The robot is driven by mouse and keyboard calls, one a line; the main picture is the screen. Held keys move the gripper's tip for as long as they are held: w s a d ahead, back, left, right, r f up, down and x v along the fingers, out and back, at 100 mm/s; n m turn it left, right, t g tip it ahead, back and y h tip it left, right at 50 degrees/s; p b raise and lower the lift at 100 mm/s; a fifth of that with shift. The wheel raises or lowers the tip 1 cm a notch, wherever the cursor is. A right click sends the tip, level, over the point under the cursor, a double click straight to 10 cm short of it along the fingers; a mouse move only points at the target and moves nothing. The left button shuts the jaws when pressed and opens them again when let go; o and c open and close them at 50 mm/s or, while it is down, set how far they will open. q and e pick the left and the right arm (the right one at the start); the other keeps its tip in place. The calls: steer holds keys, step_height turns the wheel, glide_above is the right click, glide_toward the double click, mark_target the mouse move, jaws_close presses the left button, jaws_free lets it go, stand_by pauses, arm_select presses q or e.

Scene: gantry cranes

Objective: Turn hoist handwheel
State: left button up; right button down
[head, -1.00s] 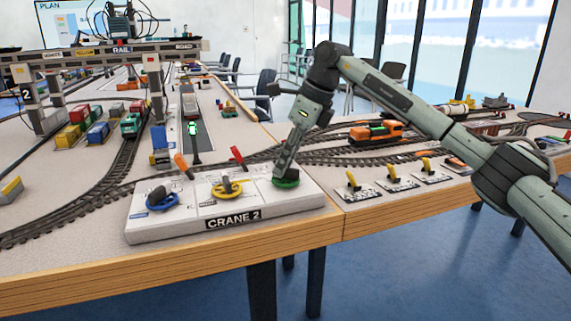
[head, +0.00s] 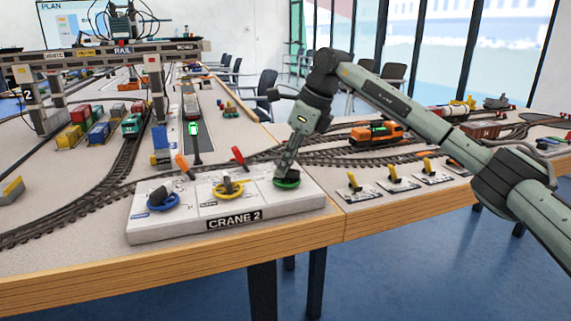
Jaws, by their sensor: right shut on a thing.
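The white CRANE 2 control box (head: 235,219) stands at the table's front edge. On it are a blue handwheel (head: 163,202) at the left, a yellow handwheel (head: 228,191) in the middle and a green handwheel (head: 288,183) at the right. I cannot read which wheel is labelled hoist. My right gripper (head: 286,174) points down and is shut at the green handwheel, hiding its middle. The blue and yellow wheels stand free. The gantry crane (head: 122,50) stands at the back left. My left gripper is not in view.
Several yellow-handled switches (head: 394,175) stand to the right, under my right arm. Tracks, an orange locomotive (head: 376,133) and container wagons (head: 84,122) fill the table behind.

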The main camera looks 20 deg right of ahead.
steer(key=shift+m, duration=0.3)
steer(key=m+t+h, duration=0.1)
steer(key=m, duration=0.3)
steer(key=shift+m, duration=0.3)
steer(key=m+h, duration=0.1)
steer(key=m, duration=0.1)
steer(key=shift+m+t+h, duration=0.3)
steer(key=shift+t, duration=0.1)
steer(key=shift+d+m, duration=0.1)
steer(key=shift+m, duration=0.4)
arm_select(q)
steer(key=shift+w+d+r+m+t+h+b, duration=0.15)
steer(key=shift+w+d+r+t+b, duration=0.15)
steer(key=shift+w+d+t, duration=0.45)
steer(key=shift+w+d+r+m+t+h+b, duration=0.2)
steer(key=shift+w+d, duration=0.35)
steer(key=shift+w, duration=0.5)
arm_select(e)
steer(key=shift+d+m+h, duration=0.1)
steer(key=shift+m+h, duration=0.9)
steer(key=shift+m, duration=1.3)
steer(key=c, duration=1.6)
jaws_free()
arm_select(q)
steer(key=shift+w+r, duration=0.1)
arm_select(e)
steer(key=v, duration=1.2)
steer(key=shift+w, duration=0.2)
